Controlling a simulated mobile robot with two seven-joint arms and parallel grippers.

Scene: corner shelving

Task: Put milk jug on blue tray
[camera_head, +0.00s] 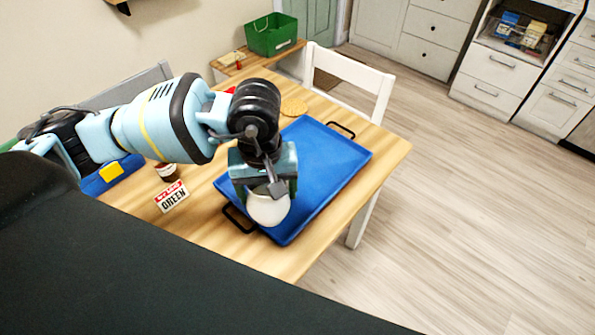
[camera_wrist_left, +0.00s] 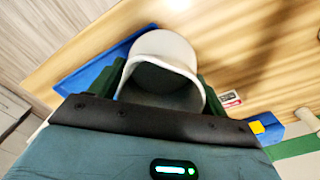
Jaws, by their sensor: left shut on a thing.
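The white milk jug (camera_head: 268,209) is held in my left gripper (camera_head: 266,188), over the near-left corner of the blue tray (camera_head: 325,165). In the left wrist view the jug (camera_wrist_left: 162,60) sits between the two green fingers of the left gripper (camera_wrist_left: 160,88), with its open mouth visible. The blue tray (camera_wrist_left: 90,76) shows behind it. I cannot tell whether the jug's base touches the tray. The tray lies flat on the wooden table and has black handles at both ends. My right gripper is not in view.
A small sign (camera_head: 172,196) and a brown jar (camera_head: 168,172) stand left of the tray. A blue item with a yellow part (camera_head: 110,172) lies further left. A white chair (camera_head: 352,75) stands behind the table, and a green crate (camera_head: 271,35) is beyond. Most of the tray is bare.

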